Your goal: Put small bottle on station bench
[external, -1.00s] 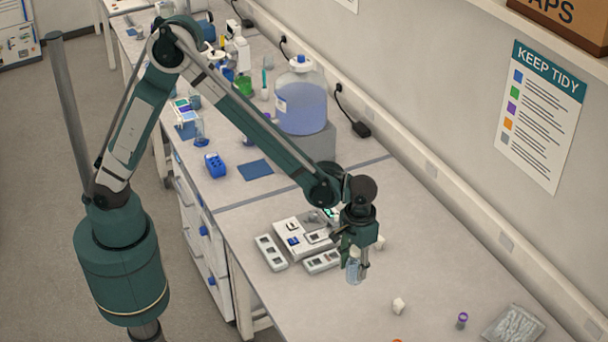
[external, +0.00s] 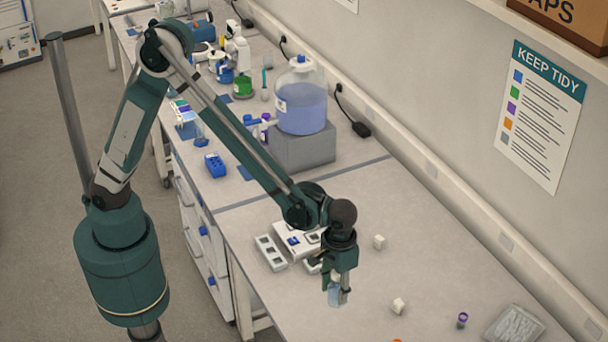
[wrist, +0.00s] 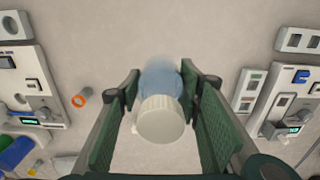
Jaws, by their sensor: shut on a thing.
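The small bottle (external: 334,293) is light blue and clear, hanging below my gripper over the front bench. In the wrist view the bottle (wrist: 162,112) shows its white ribbed cap toward the camera and its blue body beyond. My gripper (external: 339,287) is shut on the bottle, with a green-padded finger on each side in the wrist view (wrist: 160,85). The bottle looks about upright in the external view. I cannot tell how far its base is above the surface. The bench top (external: 290,310) is pale grey.
A white device (external: 297,240) and a grey block with slots (external: 270,253) stand just behind my gripper. A large jug (external: 301,98) stands farther back. Bench between is clear.

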